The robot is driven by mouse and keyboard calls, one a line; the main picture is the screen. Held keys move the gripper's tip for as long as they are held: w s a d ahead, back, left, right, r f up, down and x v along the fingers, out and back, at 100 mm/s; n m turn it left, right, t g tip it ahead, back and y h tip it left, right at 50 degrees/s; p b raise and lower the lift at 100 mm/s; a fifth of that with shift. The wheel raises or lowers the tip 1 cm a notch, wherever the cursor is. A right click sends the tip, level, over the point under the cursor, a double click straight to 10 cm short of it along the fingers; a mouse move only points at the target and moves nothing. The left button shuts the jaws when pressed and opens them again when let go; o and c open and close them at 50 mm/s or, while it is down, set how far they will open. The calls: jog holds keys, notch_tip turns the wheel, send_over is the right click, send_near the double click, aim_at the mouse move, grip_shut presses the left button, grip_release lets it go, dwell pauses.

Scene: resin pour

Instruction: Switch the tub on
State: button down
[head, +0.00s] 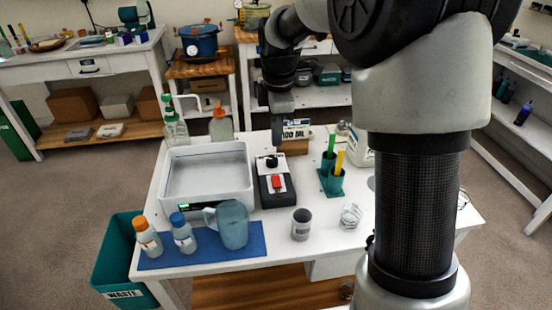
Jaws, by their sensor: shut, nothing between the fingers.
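A white rectangular tub (249,190) stands at the left of the white table, open at the top, with a pale inside. A small green light (184,206) shows low on its front wall. Just right of it is a dark box with a red switch (277,183) and a black knob on top. My gripper (279,138) hangs from my arm above the back of the table, behind the dark box, apart from the tub. Its fingers are small and dark here and it is shut with nothing in it.
A blue mat (205,254) in front of the tub holds two capped bottles (183,236) and a blue jug (233,225). A grey cup (301,224) and green holders (331,183) stand to the right. Spray bottles (221,125) stand behind the tub. A teal waste bin (120,250) is at left.

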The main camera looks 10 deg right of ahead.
aim_at(276, 181)
jog(key=f+b, duration=0.1)
jog(key=f, duration=0.3)
jog(key=w+f, duration=0.1)
jog(key=f, duration=0.4)
jog(key=w+f+b, duration=0.1)
jog(key=f, duration=0.3)
jog(key=shift+f+b, duration=0.25)
jog(key=shift+b, duration=0.05)
jog(key=shift+r+p, duration=0.1)
jog(key=shift+p, duration=0.5)
jog(key=shift+w+f+g, duration=0.1)
jog(key=shift+f+g, duration=0.2)
jog(key=shift+s, duration=0.2)
jog(key=shift+s+r, duration=0.15)
jog(key=shift+s, duration=0.5)
